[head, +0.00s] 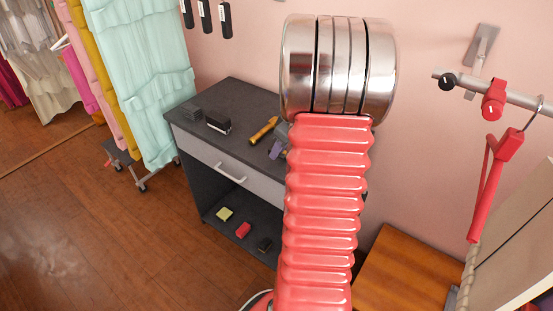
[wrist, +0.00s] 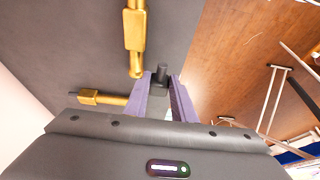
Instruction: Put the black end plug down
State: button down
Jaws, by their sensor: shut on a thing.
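The black end plug (wrist: 162,75) shows in the wrist view as a small dark cylinder between my purple fingertips. My gripper (wrist: 161,88) is shut on it, over the dark grey top of the cabinet. Whether the plug touches the top cannot be told. In the head view my gripper (head: 277,148) is mostly hidden behind my red ribbed arm, at the right part of the cabinet top (head: 235,97). The plug cannot be made out there.
Two brass fittings lie near the gripper, one ahead (wrist: 135,40) and one to the left (wrist: 100,98). A black block (head: 218,125) and a grey stack (head: 191,112) sit on the cabinet top's left part.

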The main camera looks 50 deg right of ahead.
jog(key=shift+f, duration=1.9)
jog(key=c, duration=1.8)
grip_release()
jog(key=shift+o, duration=0.2)
jog(key=v, duration=1.2)
jog(key=shift+w+r, duration=0.1)
